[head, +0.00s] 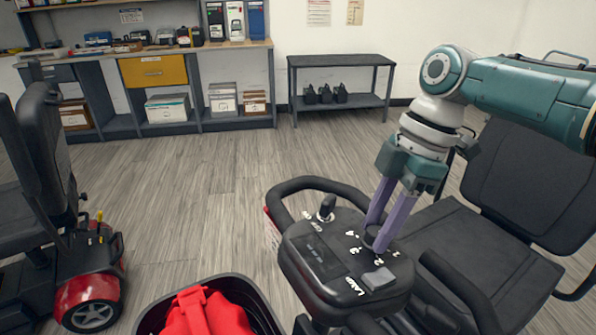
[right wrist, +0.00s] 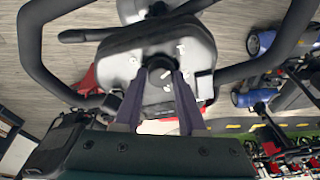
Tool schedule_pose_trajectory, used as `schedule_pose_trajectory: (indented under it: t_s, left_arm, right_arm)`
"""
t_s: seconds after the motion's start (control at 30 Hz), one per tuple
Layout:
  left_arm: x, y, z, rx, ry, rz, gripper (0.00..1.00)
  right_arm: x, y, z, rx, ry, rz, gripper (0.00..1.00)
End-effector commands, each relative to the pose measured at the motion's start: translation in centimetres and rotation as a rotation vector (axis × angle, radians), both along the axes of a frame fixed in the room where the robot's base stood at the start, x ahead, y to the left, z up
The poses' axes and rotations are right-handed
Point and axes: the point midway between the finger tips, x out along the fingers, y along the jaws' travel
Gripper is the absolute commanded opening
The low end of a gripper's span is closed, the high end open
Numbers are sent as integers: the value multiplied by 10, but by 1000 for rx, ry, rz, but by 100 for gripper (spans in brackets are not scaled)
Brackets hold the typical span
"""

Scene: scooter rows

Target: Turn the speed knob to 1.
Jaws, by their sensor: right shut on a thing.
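The scooter's dark control panel (head: 318,258) fills the lower middle of the head view, with white numbers around the speed knob (head: 371,236). My right gripper (head: 376,238) comes down from above, its two purple fingers shut on the round black knob. In the right wrist view the knob (right wrist: 158,68) sits between the fingertips. The fingers hide part of the knob, and I cannot tell which number it points to. A key switch (head: 326,208) and a grey lamp switch (head: 378,279) are on the same panel. My left gripper is not in view.
Black handlebars (head: 312,183) loop around the panel. The scooter's black seat (head: 480,245) is at the right. A red item lies in a dark basket (head: 262,296) at the front. Another scooter (head: 88,290) stands at the left. Open floor lies behind, before the shelves.

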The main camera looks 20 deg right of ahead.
Motion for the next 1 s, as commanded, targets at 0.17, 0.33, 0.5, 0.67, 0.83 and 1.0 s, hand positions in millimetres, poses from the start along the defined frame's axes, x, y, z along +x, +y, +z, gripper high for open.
schedule_pose_trajectory:
  t_s: [0.17,0.33,0.5,0.67,0.83,1.0]
  left_arm:
    - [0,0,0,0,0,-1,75]
    - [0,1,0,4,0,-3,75]
    - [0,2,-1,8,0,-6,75]
    - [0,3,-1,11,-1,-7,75]
    - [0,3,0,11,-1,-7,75]
    - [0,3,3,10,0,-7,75]
  right_arm:
    - [0,-1,-1,-4,-2,8,0]
    - [0,-1,-1,-4,-2,7,0]
    - [0,-1,0,-3,-1,6,54]
    - [0,0,0,-2,-1,5,70]
    - [0,0,0,-1,0,5,70]
    - [0,-3,9,-1,-2,5,70]
